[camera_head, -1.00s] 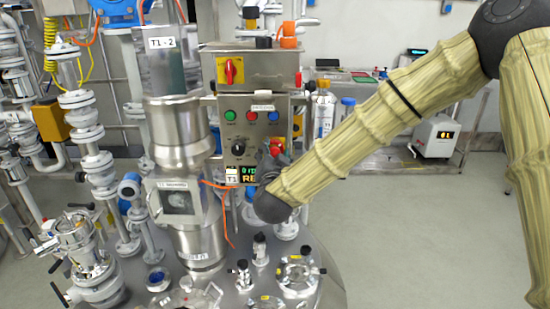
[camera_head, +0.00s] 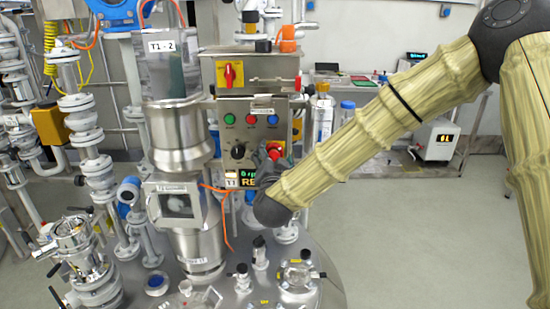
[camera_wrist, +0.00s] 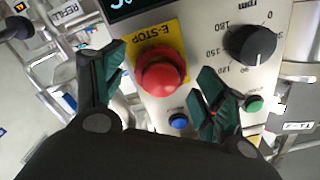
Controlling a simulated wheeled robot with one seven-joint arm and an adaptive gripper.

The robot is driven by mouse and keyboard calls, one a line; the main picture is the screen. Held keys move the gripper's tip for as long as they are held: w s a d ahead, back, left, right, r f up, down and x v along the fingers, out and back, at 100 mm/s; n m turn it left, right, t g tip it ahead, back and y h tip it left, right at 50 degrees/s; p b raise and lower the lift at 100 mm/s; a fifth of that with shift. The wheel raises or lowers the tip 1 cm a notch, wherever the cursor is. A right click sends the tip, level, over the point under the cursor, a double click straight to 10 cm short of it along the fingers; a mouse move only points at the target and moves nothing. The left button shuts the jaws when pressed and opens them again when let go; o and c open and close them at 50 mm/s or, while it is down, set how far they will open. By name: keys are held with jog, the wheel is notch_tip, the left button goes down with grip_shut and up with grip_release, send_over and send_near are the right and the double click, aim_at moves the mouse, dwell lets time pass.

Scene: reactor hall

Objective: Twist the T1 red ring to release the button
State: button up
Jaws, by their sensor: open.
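The red E-stop button (camera_wrist: 161,75) sits on a yellow plate (camera_wrist: 135,48) marked E-STOP on the grey T1 control panel. In the wrist view my gripper (camera_wrist: 160,80) is open, with one green-padded finger on each side of the button. I see no clear contact between the fingers and the button. In the head view the red button (camera_head: 275,149) shows at the lower right of the panel (camera_head: 232,105), beside my gripper (camera_head: 268,172), which is partly hidden by my own arm. The T1 label (camera_head: 232,181) is left of it.
A black rpm knob (camera_wrist: 250,45), a green button (camera_wrist: 254,103) and a blue button (camera_wrist: 179,121) are close to my fingers in the wrist view. Orange cables (camera_head: 227,215) hang by the panel. Glass and steel vessel fittings (camera_head: 296,272) stand below. Open floor (camera_head: 430,240) lies right.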

jog(key=s, duration=1.2)
jog(key=shift+f, duration=0.1)
